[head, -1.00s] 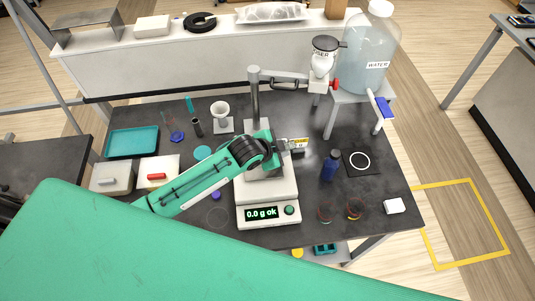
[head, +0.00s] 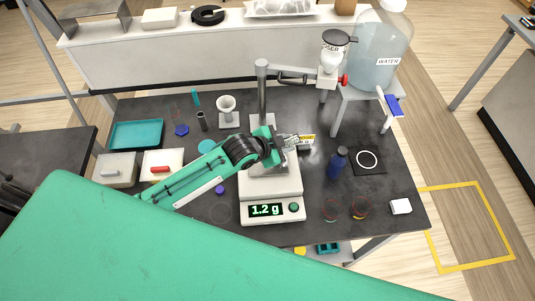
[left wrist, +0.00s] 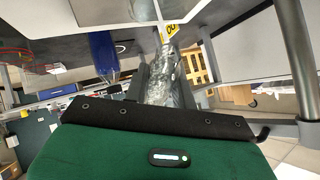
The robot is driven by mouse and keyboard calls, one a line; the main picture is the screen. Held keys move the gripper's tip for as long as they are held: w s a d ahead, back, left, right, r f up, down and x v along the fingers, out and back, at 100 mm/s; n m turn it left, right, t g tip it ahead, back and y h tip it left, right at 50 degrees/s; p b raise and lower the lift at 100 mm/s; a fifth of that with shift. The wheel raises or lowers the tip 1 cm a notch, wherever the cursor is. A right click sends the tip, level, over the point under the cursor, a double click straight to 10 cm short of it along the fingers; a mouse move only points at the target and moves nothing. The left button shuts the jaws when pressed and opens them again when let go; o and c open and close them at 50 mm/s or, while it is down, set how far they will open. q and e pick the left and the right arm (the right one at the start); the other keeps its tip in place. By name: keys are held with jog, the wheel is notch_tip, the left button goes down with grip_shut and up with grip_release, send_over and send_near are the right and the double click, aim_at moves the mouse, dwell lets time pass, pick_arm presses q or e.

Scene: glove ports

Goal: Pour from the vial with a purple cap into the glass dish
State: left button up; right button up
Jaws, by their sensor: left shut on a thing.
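My left gripper (head: 292,142) is over the balance (head: 262,188) and shut on a clear vial with a yellow-and-white label (head: 307,141). The vial lies close to sideways, pointing right. In the left wrist view the clear vial (left wrist: 168,82) sits between the fingers; its mouth and contents cannot be made out. A small purple cap (head: 219,188) lies on the bench left of the balance. The balance display (head: 265,210) reads 1.2 g. I cannot make out a glass dish on the pan, which my gripper and arm partly cover. My right gripper is not in view.
A stand post (head: 262,90) rises behind the balance. A dark blue bottle (head: 337,164) and two round clear items (head: 331,208) stand to the right. A water carboy (head: 380,55) stands on a raised shelf at back right. A teal tray (head: 137,134) is at left.

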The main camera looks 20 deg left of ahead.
pick_arm(q)
jog(key=shift+a+r+t+h+b, duration=0.15)
jog(key=shift+a+t+h+b, duration=0.2)
jog(key=shift+h+b, duration=0.3)
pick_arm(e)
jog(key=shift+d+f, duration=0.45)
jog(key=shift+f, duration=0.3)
pick_arm(q)
jog(key=shift+d+r, duration=0.1)
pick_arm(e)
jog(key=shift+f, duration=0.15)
pick_arm(q)
jog(key=shift+s+n+b, duration=0.1)
jog(key=shift+n+b, duration=0.2)
jog(key=shift+a+t+h+b, duration=0.2)
jog(key=shift+t+h+b, duration=0.2)
jog(key=shift+b, duration=0.25)
jog(key=shift+r, duration=0.1)
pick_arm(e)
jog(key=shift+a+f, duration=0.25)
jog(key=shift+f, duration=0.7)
pick_arm(q)
jog(key=shift+s+r, duration=0.1)
jog(key=shift+t, duration=0.25)
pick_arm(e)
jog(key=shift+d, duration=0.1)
